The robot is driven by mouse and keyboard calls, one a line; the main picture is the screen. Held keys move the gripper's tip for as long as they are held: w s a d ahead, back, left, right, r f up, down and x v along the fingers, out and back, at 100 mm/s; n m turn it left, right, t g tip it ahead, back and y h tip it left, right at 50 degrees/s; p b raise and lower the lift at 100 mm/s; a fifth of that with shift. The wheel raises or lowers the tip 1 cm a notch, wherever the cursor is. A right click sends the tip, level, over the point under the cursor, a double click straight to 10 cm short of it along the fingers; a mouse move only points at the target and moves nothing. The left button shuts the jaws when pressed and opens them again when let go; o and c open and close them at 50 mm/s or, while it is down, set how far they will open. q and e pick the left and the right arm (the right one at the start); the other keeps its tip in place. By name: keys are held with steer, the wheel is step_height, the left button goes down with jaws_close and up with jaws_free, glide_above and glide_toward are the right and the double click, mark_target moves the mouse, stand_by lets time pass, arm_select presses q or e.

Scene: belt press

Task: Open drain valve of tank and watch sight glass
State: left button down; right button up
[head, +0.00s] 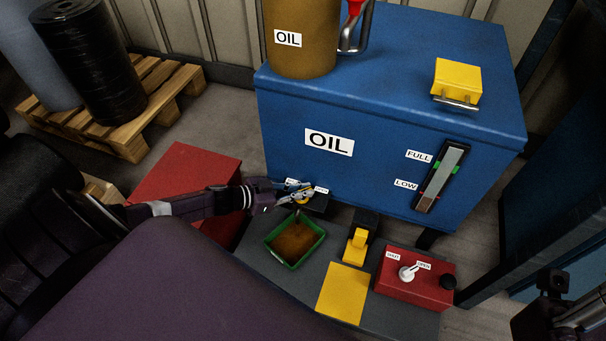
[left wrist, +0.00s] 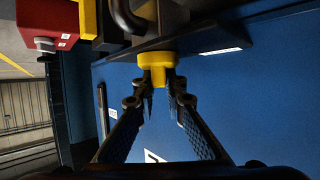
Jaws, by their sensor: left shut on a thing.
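The blue tank (head: 390,110) bears an OIL label. My left gripper (head: 292,194) is at its lower front, shut on the yellow drain valve handle (head: 305,200); the handle (left wrist: 157,62) also shows between the fingertips (left wrist: 160,85) in the left wrist view. A brown stream or spout end shows below the valve, above a green tray (head: 270,252) holding brown oil. The sight glass (head: 441,177) on the tank front is grey over most of its length and reddish-brown at the bottom, near LOW.
A red box with a white switch (head: 415,278) stands at the lower right. A yellow pedal-like block (head: 356,247) is right of the tray. A brown OIL container (head: 300,45) stands on the tank. A red block (head: 185,180) lies behind my left arm; a wooden pallet (head: 120,115) is farther back.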

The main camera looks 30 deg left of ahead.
arm_select(q)
steer(key=c, duration=2)
jaws_free()
steer(key=shift+v, duration=5.95)
